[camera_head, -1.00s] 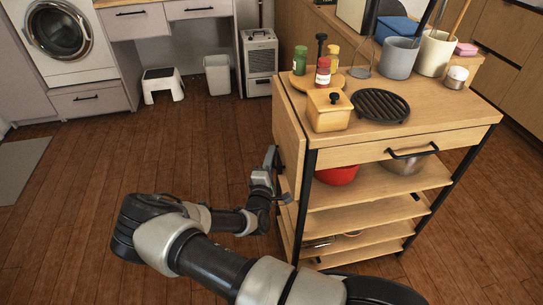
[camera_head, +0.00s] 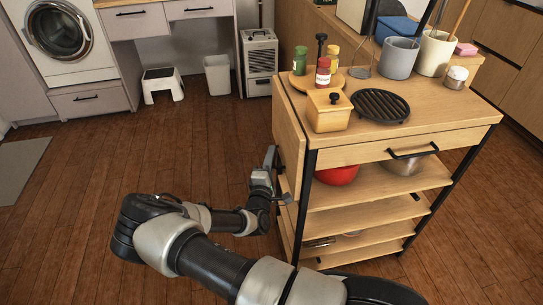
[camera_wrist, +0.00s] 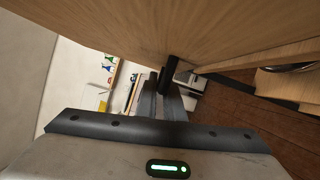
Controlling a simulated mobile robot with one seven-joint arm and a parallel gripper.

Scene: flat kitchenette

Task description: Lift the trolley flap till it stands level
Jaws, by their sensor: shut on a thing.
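The trolley (camera_head: 400,147) is pale wood with a black frame. Its flap (camera_head: 289,140) hangs down, roughly upright, along the trolley's left side. In the wrist view the flap's wooden face (camera_wrist: 170,30) fills the top of the picture, with a dark bar-like handle (camera_wrist: 169,70) at its lower part. My gripper (camera_head: 277,178) is beside the flap's lower part. In the wrist view my gripper's fingers (camera_wrist: 163,102) are closed on the dark handle. The fingers partly hide the handle.
On the trolley top stand a wooden box (camera_head: 329,110), a black round grate (camera_head: 380,105), spice jars (camera_head: 323,72) and utensil pots (camera_head: 398,58). A red bowl (camera_head: 337,175) sits on a shelf below.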

